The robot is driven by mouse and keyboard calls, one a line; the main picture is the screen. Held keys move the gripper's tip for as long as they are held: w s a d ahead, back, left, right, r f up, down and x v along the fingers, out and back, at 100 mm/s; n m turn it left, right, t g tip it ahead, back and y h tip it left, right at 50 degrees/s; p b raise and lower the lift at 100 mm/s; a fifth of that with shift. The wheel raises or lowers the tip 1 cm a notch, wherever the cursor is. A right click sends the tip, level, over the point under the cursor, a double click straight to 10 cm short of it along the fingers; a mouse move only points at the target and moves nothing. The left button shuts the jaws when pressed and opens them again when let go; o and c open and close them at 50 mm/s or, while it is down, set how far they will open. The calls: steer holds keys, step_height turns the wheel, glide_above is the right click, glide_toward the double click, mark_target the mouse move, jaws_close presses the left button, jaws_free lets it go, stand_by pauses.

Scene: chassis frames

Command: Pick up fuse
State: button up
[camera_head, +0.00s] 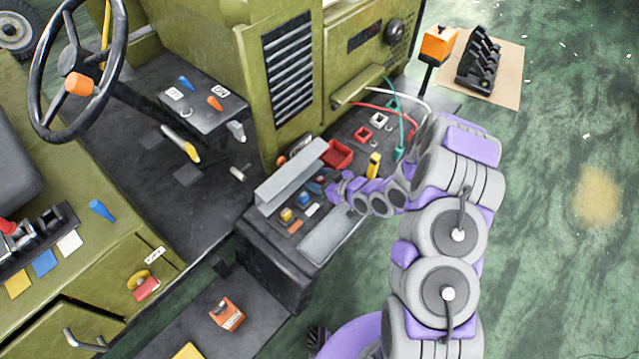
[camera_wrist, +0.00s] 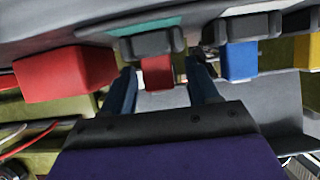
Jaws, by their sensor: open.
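The fuse box (camera_head: 318,243) on the vehicle has a raised grey lid (camera_head: 290,177). A yellow fuse-like block (camera_head: 286,214) and a blue one (camera_head: 302,198) sit in a row inside it. In the wrist view, a small red block (camera_wrist: 157,73) shows between and beyond my fingertips, under a dark grey piece. A blue block (camera_wrist: 240,61) and a yellow block (camera_wrist: 309,52) stand to its right. My gripper (camera_head: 334,188) is open at the right end of the row, and its dark blue fingers (camera_wrist: 162,86) show apart. I cannot tell whether they touch the red block.
A red open box (camera_head: 338,154) is just beyond my gripper and shows large at left in the wrist view (camera_wrist: 65,73). A yellow part (camera_head: 374,165) stands to the right, near red, white and green wires. Open green floor (camera_head: 560,270) lies at right.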

steer(key=shift+d, duration=0.1)
steer(key=shift+c, duration=1.3)
steer(key=c, duration=0.8)
steer(key=shift+r, duration=0.15)
